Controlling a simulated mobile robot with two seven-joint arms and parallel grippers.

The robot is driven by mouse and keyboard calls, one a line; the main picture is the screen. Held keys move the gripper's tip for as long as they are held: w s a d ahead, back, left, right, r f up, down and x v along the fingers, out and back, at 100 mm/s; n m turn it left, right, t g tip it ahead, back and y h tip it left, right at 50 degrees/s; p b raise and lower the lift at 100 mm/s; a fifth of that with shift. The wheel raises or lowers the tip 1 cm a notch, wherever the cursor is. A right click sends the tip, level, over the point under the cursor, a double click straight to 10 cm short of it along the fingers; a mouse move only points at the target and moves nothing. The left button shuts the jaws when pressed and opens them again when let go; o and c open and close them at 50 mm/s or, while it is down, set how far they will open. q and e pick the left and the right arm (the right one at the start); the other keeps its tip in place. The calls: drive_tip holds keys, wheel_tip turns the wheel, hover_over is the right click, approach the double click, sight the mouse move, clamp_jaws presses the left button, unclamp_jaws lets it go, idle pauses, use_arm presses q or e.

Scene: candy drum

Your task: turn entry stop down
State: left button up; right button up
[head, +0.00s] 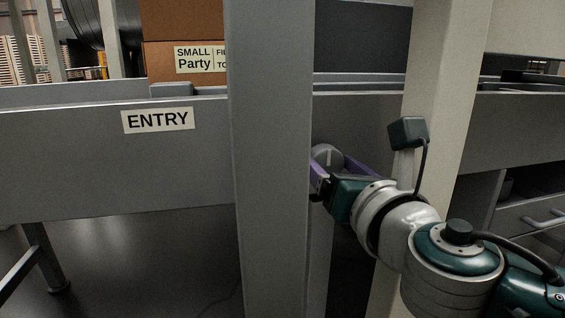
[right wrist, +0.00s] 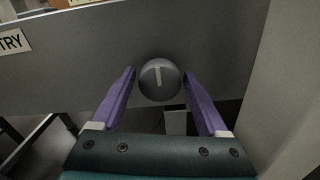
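The entry stop looks to be a round grey knob with a light line on its face. In the right wrist view the knob (right wrist: 160,80) sits on the grey side panel, and its line is close to upright. My right gripper (right wrist: 161,78) is open, with one purple finger on each side of the knob and a gap showing to both. In the head view the knob (head: 326,157) is partly hidden behind my right gripper (head: 335,172). The ENTRY label (head: 157,120) is on the panel at the left. My left gripper is not in view.
A wide grey post (head: 270,150) stands just left of my right gripper. A pale post (head: 440,100) rises behind my right arm. Brown boxes (head: 185,20) are on the conveyor behind the panel (head: 80,165). Open floor shows below the panel at left.

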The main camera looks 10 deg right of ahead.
drive_tip(key=c, duration=1)
drive_tip(key=shift+c, duration=0.2)
drive_tip(key=shift+m, duration=0.3)
drive_tip(key=m+b, duration=0.1)
drive_tip(key=m, duration=0.3)
drive_tip(key=shift+d+f, duration=0.1)
drive_tip(key=m, duration=0.5)
drive_tip(key=shift+b, duration=0.4)
drive_tip(key=m, duration=0.4)
drive_tip(key=shift+d+f+m, duration=0.1)
drive_tip(key=shift+m, duration=0.2)
drive_tip(key=m, duration=0.3)
drive_tip(key=shift+f, duration=0.1)
drive_tip(key=shift+m, duration=0.4)
